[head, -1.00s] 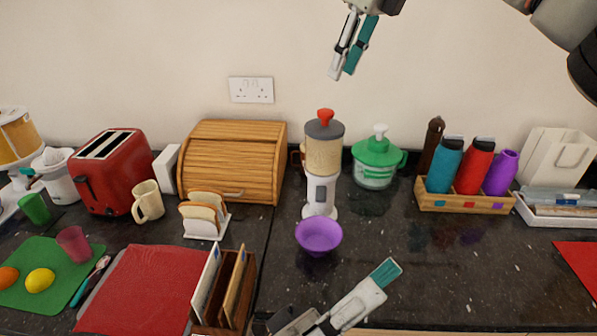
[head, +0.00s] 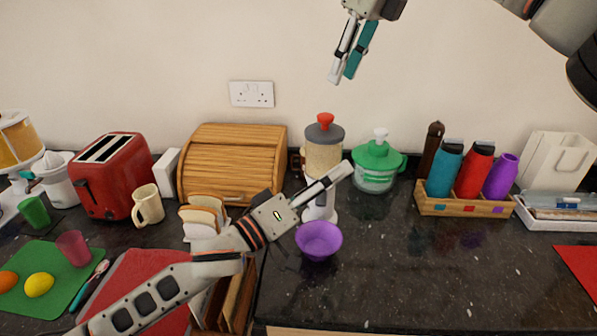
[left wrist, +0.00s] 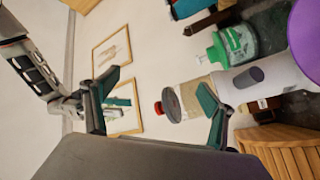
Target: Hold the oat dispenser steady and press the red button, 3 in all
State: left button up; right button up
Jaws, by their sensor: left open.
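The oat dispenser (head: 323,158) stands upright on the counter in the head view, with a grey lid and a red button (head: 325,118) on top. A purple bowl (head: 319,240) sits in front of its base. My left gripper (head: 331,178) is open in front of the dispenser's middle and hides part of it; contact cannot be told. In the left wrist view the dispenser (left wrist: 195,95) lies sideways, its red button (left wrist: 158,107) between the two teal-padded fingers, one finger overlapping its body. My right gripper (head: 343,78) hangs high above the dispenser, open and empty.
A green-lidded jar (head: 377,165) stands close right of the dispenser. A wooden bread bin (head: 232,160), a toast rack and a file holder are left, near my left arm. A bottle rack (head: 465,205) stands right.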

aim_at(309, 166)
pick_arm(q)
jog(key=w+a+f+m, duration=0.1)
jog(key=w+a+m, duration=0.1)
jog(key=m, duration=0.1)
jog(key=w+a+f+m+y, duration=0.1)
jog(key=w+a+m, duration=0.1)
jog(key=w+m, duration=0.1)
jog(key=w+a+f+m+g+y, duration=0.1)
jog(key=w+a+m, duration=0.1)
jog(key=m, duration=0.1)
jog(key=shift+w+a+f+m, duration=0.2)
jog(key=shift+w+f+m, duration=0.1)
jog(key=shift+x, duration=3.8)
jog(key=shift+f, duration=0.1)
jog(key=shift+c, duration=0.4)
jog(key=c, duration=1.8)
pick_arm(e)
jog(key=shift+c, duration=0.4)
pick_arm(q)
jog(key=shift+o, duration=0.2)
pick_arm(e)
grip_shut()
